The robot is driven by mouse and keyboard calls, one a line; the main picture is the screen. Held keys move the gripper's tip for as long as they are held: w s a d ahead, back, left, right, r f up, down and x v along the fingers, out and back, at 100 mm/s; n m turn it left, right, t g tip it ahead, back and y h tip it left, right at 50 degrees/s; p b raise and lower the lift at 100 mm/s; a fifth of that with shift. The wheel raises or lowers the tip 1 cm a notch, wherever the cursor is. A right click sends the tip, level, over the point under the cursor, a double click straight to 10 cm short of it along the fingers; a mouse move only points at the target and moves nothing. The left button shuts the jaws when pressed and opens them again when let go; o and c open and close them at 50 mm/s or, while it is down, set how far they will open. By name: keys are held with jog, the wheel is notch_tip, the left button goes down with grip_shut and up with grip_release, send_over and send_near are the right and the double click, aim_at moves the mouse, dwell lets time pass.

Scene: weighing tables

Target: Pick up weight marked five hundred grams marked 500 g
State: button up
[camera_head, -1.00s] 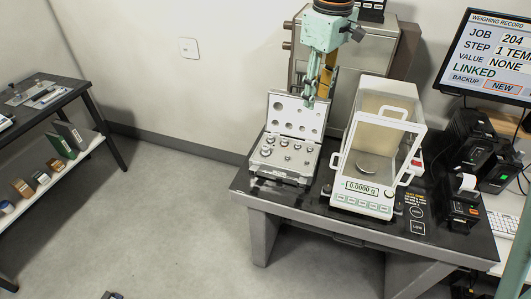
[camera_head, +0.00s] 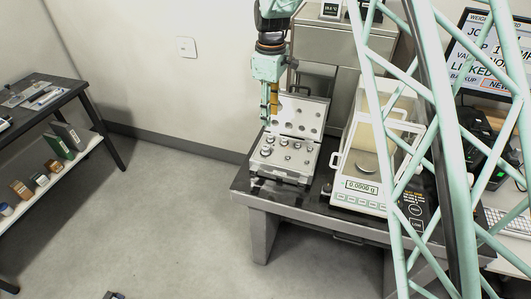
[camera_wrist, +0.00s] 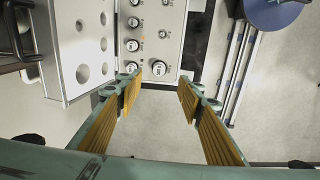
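Several silvery weights sit in the open weight case (camera_head: 262,176) at the left end of the table. The wrist view also shows the case, with weights in two rows; the nearest two are a larger one (camera_wrist: 159,68) and one beside it (camera_wrist: 132,70) by the left finger. Their markings are too small to read, so I cannot tell which is the 500 g weight. My gripper (camera_head: 267,122) is above the case's left side, by the raised lid. In the wrist view my gripper (camera_wrist: 158,88) is open and empty, its ribbed yellow pads apart.
The case's raised lid (camera_head: 301,115) has round holes and stands close to my gripper. A glass-walled balance (camera_head: 362,187) reading 0.0000 g stands to the right. A low shelf table (camera_head: 60,95) is at far left. Pale green lattice bars partly block the right side.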

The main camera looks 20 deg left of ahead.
jog(key=shift+w+a+f+n, duration=0.15)
jog(key=shift+a+f+n, duration=0.15)
jog(key=shift+a+f, duration=0.75)
jog(key=shift+d+f, duration=0.1)
jog(key=shift+f, duration=0.05)
send_over(266, 147)
jog(key=shift+w+a+f, duration=0.1)
jog(key=shift+f, duration=2)
jog(key=shift+a+f, duration=0.1)
jog(key=shift+f, duration=1.95)
jog(key=shift+d+f, duration=0.15)
jog(key=shift+f, duration=2.45)
grip_shut()
